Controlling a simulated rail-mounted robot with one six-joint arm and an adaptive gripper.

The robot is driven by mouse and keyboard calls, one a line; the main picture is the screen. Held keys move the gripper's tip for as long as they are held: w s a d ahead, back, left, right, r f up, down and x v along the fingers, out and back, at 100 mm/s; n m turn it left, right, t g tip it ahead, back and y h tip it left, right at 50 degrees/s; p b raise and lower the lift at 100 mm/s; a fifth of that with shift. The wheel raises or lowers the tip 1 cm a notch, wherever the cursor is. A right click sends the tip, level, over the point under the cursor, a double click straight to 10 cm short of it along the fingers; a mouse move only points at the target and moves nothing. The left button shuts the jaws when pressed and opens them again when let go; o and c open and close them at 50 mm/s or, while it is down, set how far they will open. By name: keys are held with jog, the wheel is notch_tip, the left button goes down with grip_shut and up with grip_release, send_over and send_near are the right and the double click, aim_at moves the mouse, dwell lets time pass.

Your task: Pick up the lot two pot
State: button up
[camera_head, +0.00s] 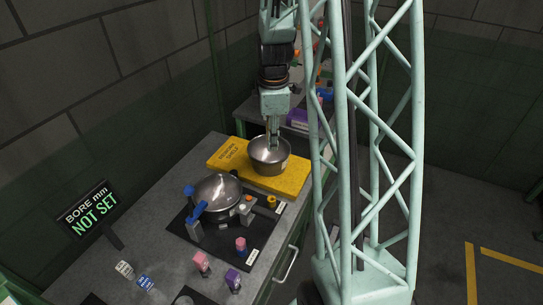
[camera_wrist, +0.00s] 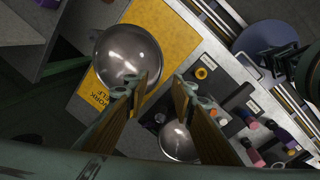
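A steel pot (camera_head: 268,155) sits on the yellow shelf; it also shows in the wrist view (camera_wrist: 125,52). No readable lot mark shows on either pot. My gripper (camera_head: 272,140) points down at the first pot, its tips near the rim. In the wrist view the fingers (camera_wrist: 164,88) are apart with nothing visible between them. The left finger overlaps the near edge of that pot; contact is unclear.
The yellow rework shelf (camera_head: 292,180) lies on the grey bench. Pink (camera_head: 201,260) and purple (camera_head: 233,278) blocks stand near the front. A sign reading "BORE mm NOT SET" (camera_head: 88,213) stands at the left. A second bench with purple and blue items (camera_head: 298,118) is behind.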

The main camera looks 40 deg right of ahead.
aim_at(272, 162)
jog(key=shift+f, duration=0.1)
dwell(0.3)
jog(key=shift+w+d+f, duration=0.15)
jog(key=shift+w+f, duration=0.05)
jog(key=shift+f, duration=1.6)
jog(key=shift+w+d+f, duration=0.1)
jog(key=shift+w+f, duration=0.05)
jog(key=shift+f, duration=1.65)
jog(key=shift+w+f+b, duration=0.1)
jog(key=shift+f+b, duration=0.2)
jog(key=shift+f, duration=0.25)
jog(key=shift+f, duration=0.15)
jog(key=shift+w+d+f, duration=0.1)
jog(key=shift+d+f, duration=0.1)
jog(key=shift+f, duration=1)
jog(key=shift+w+d+f, duration=0.1)
jog(key=shift+d+f, duration=0.1)
jog(key=shift+f, duration=1)
grip_shut()
